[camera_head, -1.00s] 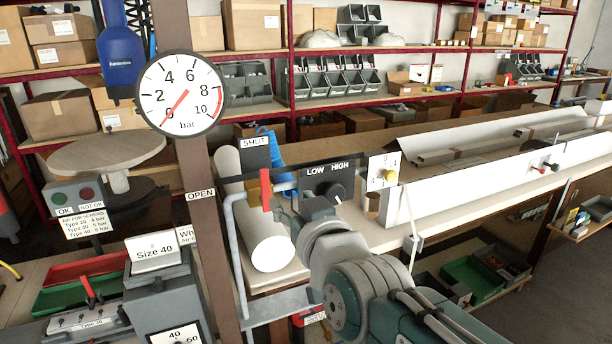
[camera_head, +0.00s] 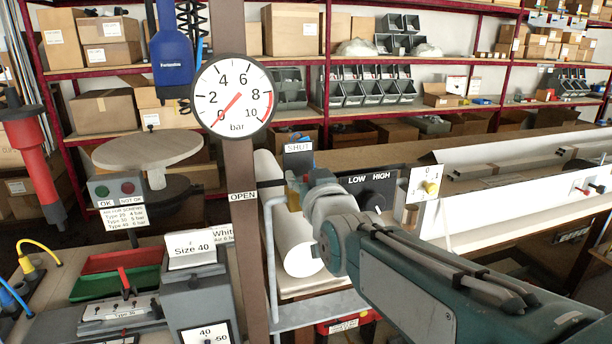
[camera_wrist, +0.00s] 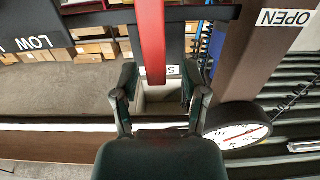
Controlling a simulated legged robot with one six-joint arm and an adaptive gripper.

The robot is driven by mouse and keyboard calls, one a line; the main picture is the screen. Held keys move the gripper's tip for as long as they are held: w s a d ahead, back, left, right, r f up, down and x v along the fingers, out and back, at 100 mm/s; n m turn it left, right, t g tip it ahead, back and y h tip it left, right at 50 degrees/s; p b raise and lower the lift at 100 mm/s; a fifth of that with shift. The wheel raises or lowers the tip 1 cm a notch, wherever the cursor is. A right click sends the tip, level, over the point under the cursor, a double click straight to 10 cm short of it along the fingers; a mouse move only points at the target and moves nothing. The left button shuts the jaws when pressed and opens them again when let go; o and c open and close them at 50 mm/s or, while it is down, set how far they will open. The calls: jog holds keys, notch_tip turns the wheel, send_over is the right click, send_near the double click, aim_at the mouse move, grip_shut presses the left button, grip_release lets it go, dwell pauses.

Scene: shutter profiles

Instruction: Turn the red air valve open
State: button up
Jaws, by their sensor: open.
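The red valve lever (camera_wrist: 152,42) is a flat bar that reaches between the two open fingers of my gripper (camera_wrist: 159,72) in the wrist view. A gap shows on each side of it, more clearly on the right. In the head view my gripper (camera_head: 312,180) is at the valve, just below the SHUT label (camera_head: 298,148), and the arm hides most of the lever. The OPEN label (camera_head: 243,196) is on the brown post to the left. The pressure gauge (camera_head: 232,96) has its red needle at about 0.
The brown post (camera_head: 240,170) with the gauge stands close left of my gripper. A black LOW/HIGH switch panel (camera_head: 372,190) and a white panel with a yellow knob (camera_head: 430,187) are to the right. A grey pipe (camera_head: 270,240) runs below the valve.

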jog(key=shift+w+a, duration=0.15)
jog(key=shift+a, duration=0.1)
jog(key=shift+d, duration=0.3)
jog(key=shift+c, duration=0.9)
jog(key=shift+d, duration=0.1)
grip_shut()
